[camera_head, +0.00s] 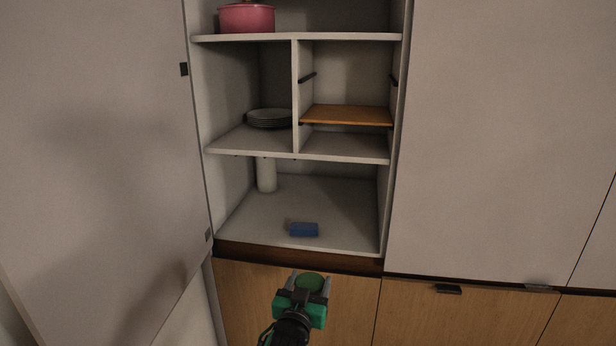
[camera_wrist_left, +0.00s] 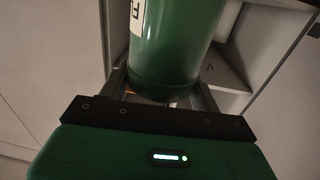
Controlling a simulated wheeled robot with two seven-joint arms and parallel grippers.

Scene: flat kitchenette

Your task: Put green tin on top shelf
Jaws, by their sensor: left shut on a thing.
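The green tin (camera_head: 309,281) is held between the fingers of my left gripper (camera_head: 309,283), in front of the cabinet and lower than its bottom compartment floor in the head view. In the left wrist view the green tin (camera_wrist_left: 170,45) stands between the two fingers of my left gripper (camera_wrist_left: 165,90), with part of a white label showing. The top shelf (camera_head: 335,37) is at the upper edge of the head view and carries a pink pot (camera_head: 246,18) at its left. The right part of that shelf is bare. My right gripper is not in view.
An open door (camera_head: 95,150) stands at the left. Below the top shelf are stacked plates (camera_head: 268,118) and an orange-brown board (camera_head: 346,115). The bottom compartment holds a blue block (camera_head: 303,229) and a white cylinder (camera_head: 266,174). Closed doors (camera_head: 500,130) are at the right.

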